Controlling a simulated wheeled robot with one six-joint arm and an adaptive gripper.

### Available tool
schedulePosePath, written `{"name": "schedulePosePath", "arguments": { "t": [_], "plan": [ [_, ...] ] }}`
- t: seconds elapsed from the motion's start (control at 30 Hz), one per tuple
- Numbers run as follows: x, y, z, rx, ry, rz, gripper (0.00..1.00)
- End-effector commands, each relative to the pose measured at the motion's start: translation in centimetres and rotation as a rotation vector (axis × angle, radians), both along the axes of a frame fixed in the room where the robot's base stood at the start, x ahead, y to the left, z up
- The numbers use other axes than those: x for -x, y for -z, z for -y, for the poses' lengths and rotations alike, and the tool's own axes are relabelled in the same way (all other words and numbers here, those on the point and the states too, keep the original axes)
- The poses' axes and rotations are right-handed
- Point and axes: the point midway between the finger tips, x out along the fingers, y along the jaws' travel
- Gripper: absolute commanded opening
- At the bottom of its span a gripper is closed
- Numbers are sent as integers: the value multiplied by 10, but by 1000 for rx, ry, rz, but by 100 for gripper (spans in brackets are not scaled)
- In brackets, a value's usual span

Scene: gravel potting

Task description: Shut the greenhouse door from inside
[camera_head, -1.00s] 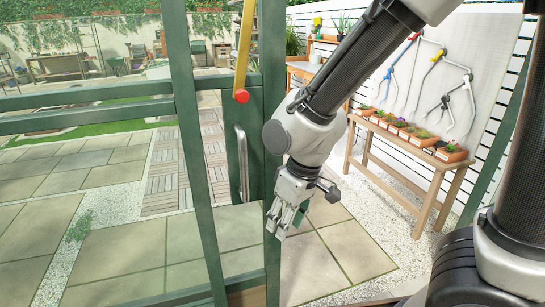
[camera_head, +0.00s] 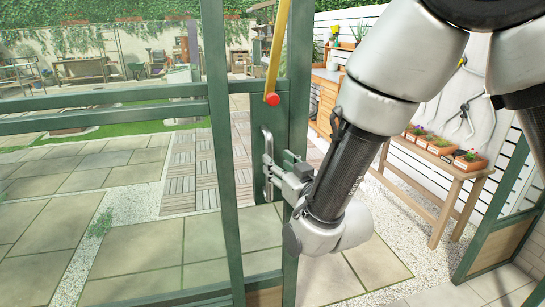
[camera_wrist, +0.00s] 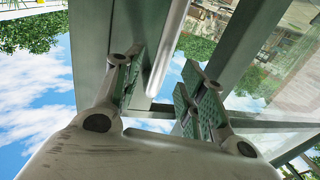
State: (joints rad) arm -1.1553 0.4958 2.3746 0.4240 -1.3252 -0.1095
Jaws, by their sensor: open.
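The green-framed greenhouse door (camera_head: 299,130) has a wide green plate with an upright silver handle (camera_head: 266,150). My gripper (camera_head: 268,166) is at the handle in the head view, its fingers pointing left. In the wrist view the bar of the handle (camera_wrist: 170,45) runs between the two finger pads of my gripper (camera_wrist: 160,85). The fingers are apart, with a gap visible beside the bar; I cannot tell whether either pad touches it. My wrist and forearm hide part of the door's right side.
A yellow strip with a red knob (camera_head: 272,99) hangs just above the handle. A green post (camera_head: 217,150) and rails stand left of it. A wooden table (camera_head: 440,178) with potted plants stands at the right.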

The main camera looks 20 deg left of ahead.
Motion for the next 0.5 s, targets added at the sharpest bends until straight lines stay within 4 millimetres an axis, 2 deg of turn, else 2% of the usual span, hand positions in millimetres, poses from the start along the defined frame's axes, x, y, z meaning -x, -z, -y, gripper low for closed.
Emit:
{"name": "schedulePosePath", "arguments": {
  "t": [0.23,0.5],
  "plan": [
    [-31,0,-28,0,1,-1,41],
    [-42,0,-39,1,-1,-1,41]
  ]
}}
